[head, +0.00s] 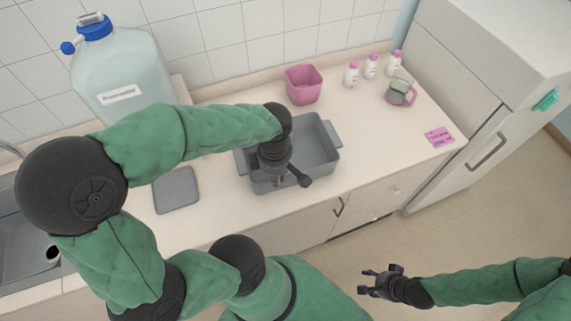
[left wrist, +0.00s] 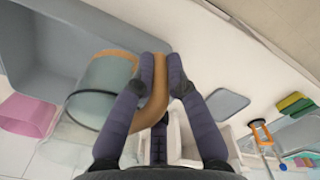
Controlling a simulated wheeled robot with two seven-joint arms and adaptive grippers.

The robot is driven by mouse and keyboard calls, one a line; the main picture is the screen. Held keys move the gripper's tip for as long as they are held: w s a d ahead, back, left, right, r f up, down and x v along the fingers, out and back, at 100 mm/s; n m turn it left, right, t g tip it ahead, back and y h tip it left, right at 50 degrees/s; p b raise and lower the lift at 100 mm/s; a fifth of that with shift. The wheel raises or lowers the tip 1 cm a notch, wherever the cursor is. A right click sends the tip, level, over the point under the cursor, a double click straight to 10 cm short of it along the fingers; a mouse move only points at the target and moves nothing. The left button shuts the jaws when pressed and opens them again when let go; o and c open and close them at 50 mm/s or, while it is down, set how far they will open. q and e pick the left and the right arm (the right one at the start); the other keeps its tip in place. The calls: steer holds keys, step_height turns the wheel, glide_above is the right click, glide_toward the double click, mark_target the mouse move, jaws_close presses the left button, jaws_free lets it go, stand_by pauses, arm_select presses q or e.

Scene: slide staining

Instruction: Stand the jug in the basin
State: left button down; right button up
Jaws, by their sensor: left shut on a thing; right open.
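The jug (left wrist: 107,84) is clear and greenish with an orange-brown rim and handle. In the left wrist view my left gripper (left wrist: 160,82) is shut on its handle. The grey basin (head: 328,167) stands on the counter; it also shows in the left wrist view (left wrist: 55,45), behind the jug. In the head view my left gripper (head: 290,181) is over the basin, and my arm and gripper hide the jug. I cannot tell whether the jug touches the basin floor. My right gripper (head: 368,281) is open and empty, low in front of the counter.
A pink tub (head: 303,86) stands behind the basin. Several white bottles (head: 371,68) and another jug with a pink handle (head: 400,93) stand to the right. A grey mat (head: 176,190) and a large water container (head: 124,75) are left.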

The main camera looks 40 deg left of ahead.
arm_select(q)
steer(key=w+f, duration=0.1)
steer(key=w+a+f, duration=0.1)
steer(key=w, duration=0.1)
steer(key=w+a, duration=0.1)
steer(key=shift+w+a+f, duration=0.2)
steer(key=shift+w+f, duration=0.05)
steer(key=shift+f, duration=0.15)
steer(key=w+f, duration=0.1)
steer(key=w+a+f, duration=0.1)
steer(key=f, duration=0.1)
steer(key=w+f+b, duration=0.1)
steer(key=shift+w+a+f, duration=0.2)
steer(key=shift+w+a, duration=0.05)
steer(key=shift+a, duration=0.05)
steer(key=shift+w+a+f, duration=0.15)
steer(key=shift+w+f, duration=0.05)
steer(key=shift+f, duration=0.25)
steer(key=shift+f+b, duration=0.4)
steer(key=shift+f, duration=1)
steer(key=shift+f, duration=0.1)
steer(key=c, duration=1.6)
jaws_free()
steer(key=shift+f, duration=0.1)
steer(key=shift+o, duration=0.4)
